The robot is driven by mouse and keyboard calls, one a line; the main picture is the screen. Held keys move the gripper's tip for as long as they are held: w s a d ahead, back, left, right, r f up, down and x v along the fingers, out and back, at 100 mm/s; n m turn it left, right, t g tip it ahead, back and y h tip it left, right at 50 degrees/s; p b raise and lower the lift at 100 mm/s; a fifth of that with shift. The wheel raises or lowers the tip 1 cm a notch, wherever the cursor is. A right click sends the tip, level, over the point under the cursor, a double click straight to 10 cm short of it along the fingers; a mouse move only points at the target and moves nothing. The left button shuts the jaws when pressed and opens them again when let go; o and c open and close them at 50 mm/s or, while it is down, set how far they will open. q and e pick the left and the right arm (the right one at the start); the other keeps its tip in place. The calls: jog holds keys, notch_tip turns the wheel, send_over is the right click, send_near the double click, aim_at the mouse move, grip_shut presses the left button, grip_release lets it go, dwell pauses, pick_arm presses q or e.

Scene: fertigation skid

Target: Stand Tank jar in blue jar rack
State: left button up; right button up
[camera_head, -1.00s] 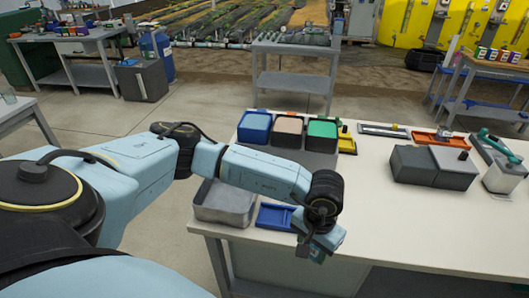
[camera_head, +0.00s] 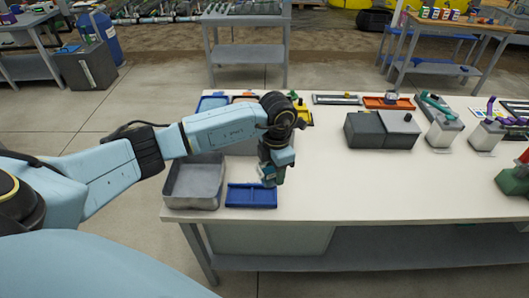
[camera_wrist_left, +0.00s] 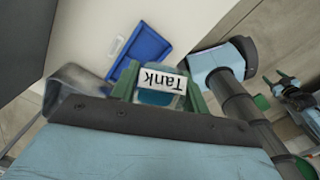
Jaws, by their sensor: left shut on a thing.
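The Tank jar (camera_wrist_left: 155,97), teal with a white label reading "Tank", is between the green fingers of my left gripper (camera_wrist_left: 160,92) in the left wrist view. The gripper is shut on it. In the head view my left gripper (camera_head: 270,180) points down at the back right part of the blue jar rack (camera_head: 250,204); the jar is mostly hidden there. The rack lies on the white table near its front edge, and also shows beyond the jar in the left wrist view (camera_wrist_left: 152,45). The jar appears above the rack; contact cannot be told.
A grey metal tray (camera_head: 193,188) stands just left of the rack. Coloured bins sit behind my arm. A dark grey box (camera_head: 382,130) and pump-like units (camera_head: 440,124) stand further right. The white tabletop (camera_head: 350,185) right of the rack is clear.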

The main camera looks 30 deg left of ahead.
pick_arm(q)
jog(key=n, duration=0.2)
jog(key=a+n, duration=0.1)
jog(key=r+n+p, duration=0.1)
jog(key=n, duration=0.1)
jog(key=shift+w+a+n, duration=0.3)
jog(key=shift+w+a, duration=0.05)
jog(key=shift+a+r+n, duration=0.15)
jog(key=shift+a+n, duration=0.2)
jog(key=shift+n, duration=0.85)
jog(key=f+n+b, duration=0.1)
jog(key=f+b, duration=0.1)
jog(key=f, duration=0.1)
jog(key=a+f+n+b, duration=0.1)
jog(key=f+n+b, duration=0.1)
jog(key=f, duration=0.1)
jog(key=f+n+b, duration=0.2)
jog(key=shift+w+a+f+b, duration=0.1)
jog(key=shift+a+f+b, duration=0.15)
jog(key=shift+f+b, duration=0.15)
notch_tip(320, 180, down, 2)
jog(key=shift+f+b, duration=0.1)
jog(key=shift+b, duration=0.65)
jog(key=shift+f, duration=0.2)
jog(key=o, duration=1.1)
